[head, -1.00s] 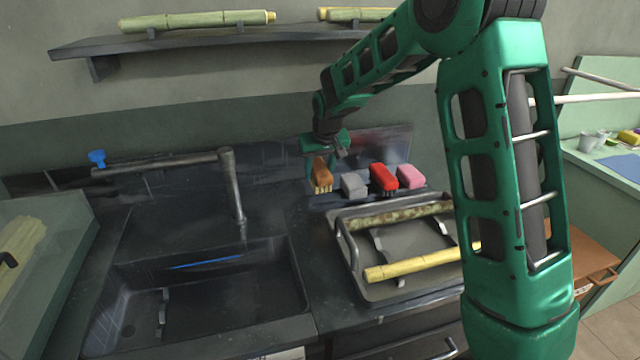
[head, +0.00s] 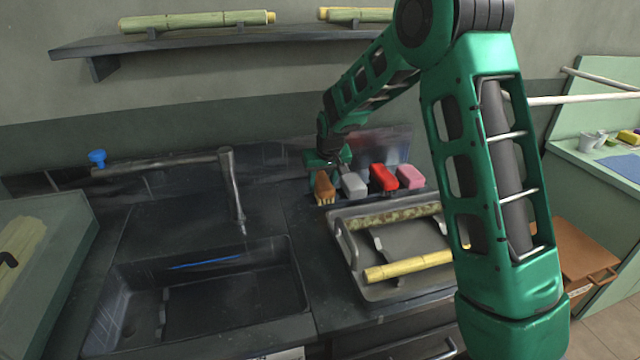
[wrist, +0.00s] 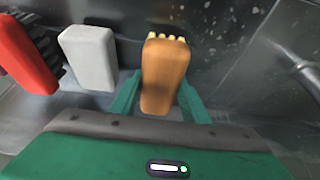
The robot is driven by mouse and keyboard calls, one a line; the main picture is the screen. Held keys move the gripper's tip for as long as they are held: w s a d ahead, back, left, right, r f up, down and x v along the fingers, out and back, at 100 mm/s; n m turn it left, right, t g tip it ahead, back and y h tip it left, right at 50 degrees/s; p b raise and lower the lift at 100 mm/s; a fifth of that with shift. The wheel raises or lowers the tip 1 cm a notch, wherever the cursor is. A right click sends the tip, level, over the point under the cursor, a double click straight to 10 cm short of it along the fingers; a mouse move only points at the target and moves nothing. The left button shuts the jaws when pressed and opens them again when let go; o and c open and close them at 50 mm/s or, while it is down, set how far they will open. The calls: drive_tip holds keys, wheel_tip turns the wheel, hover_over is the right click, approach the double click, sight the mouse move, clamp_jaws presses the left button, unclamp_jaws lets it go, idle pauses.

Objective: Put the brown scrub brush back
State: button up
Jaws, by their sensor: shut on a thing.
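The brown scrub brush (head: 324,188) with pale bristles is at the back of the counter, at the left end of a row with a grey block, a red brush and a pink block. My gripper (head: 326,160) is over it from behind and above. In the wrist view the brown brush (wrist: 165,75) sits between my two green fingers (wrist: 160,100), which are shut on it. Its bristles show at the far end. Whether its underside touches the counter cannot be told.
The grey block (head: 354,184) stands close to the right of the brush, then the red brush (head: 383,178) and the pink block (head: 410,177). In front is a tray (head: 400,285) with cane pieces. The sink (head: 205,300) and tap (head: 232,190) are to the left.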

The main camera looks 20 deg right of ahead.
drive_tip(key=shift+f, duration=0.35)
drive_tip(key=o, duration=1.1)
drive_tip(key=shift+r, duration=0.25)
drive_tip(key=v, duration=1.2)
drive_tip(key=shift+r, duration=0.35)
drive_tip(key=s+d+r+m+g+h, duration=0.1)
drive_tip(key=s+d+r+m, duration=0.1)
drive_tip(key=s+d, duration=1)
drive_tip(key=s+d+f+m+g, duration=0.1)
drive_tip(key=s+d+m+g, duration=0.1)
drive_tip(key=s, duration=1.4)
drive_tip(key=s+d+f+m+g+y, duration=0.1)
drive_tip(key=s+d+m, duration=0.1)
drive_tip(key=s, duration=1.5)
drive_tip(key=shift+s+d+f+g, duration=0.3)
drive_tip(key=shift+d+f+g, duration=0.1)
drive_tip(key=shift+d, duration=0.15)
